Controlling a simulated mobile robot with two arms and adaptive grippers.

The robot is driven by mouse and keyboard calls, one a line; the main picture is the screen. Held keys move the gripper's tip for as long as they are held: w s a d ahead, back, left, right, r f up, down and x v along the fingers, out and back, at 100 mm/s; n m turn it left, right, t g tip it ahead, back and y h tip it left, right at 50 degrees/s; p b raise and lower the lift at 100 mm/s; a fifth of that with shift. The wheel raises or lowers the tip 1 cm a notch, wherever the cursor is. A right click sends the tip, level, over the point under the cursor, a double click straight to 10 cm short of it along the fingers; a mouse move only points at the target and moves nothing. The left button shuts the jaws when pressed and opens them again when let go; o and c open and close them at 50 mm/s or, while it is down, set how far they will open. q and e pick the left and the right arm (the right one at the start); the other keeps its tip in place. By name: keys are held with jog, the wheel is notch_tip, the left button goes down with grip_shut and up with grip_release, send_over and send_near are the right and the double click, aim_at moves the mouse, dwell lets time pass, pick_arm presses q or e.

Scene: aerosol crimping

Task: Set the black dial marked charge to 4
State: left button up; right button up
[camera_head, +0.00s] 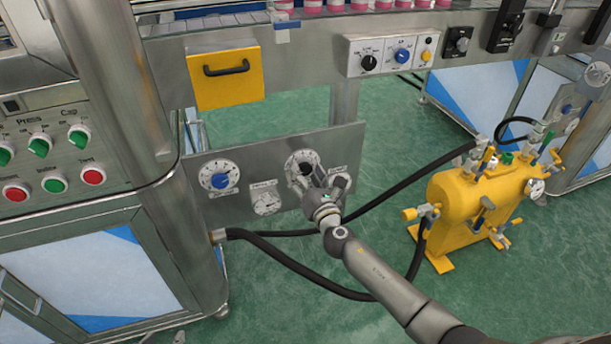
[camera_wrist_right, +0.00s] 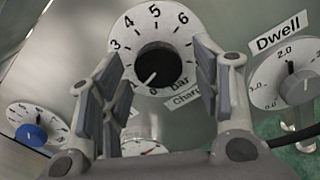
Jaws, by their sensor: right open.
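The black charge dial (camera_wrist_right: 153,66) shows in the right wrist view on a round white scale (camera_wrist_right: 140,28) numbered up to 6, with "Bar" and a partly hidden "Charge" label. Its white pointer line points down-left, near the low end by the 1. In the head view the charge dial (camera_head: 304,168) is on the grey lower panel, partly covered by my gripper. My right gripper (camera_head: 322,183) is open in front of it. In the right wrist view its fingers (camera_wrist_right: 155,75) stand either side of the knob, with gaps visible. My left gripper is not in view.
A blue dial (camera_head: 220,181) and a small gauge (camera_head: 266,203) sit left on the panel; the Dwell dial (camera_wrist_right: 298,86) is at right in the wrist view. A yellow tank unit (camera_head: 460,215) and black hoses (camera_head: 385,190) lie to the right.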

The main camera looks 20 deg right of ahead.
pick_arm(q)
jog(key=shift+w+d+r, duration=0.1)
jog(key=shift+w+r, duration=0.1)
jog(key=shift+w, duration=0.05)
pick_arm(e)
jog(key=shift+w, duration=0.3)
jog(key=shift+c, duration=0.3)
jog(key=c, duration=1)
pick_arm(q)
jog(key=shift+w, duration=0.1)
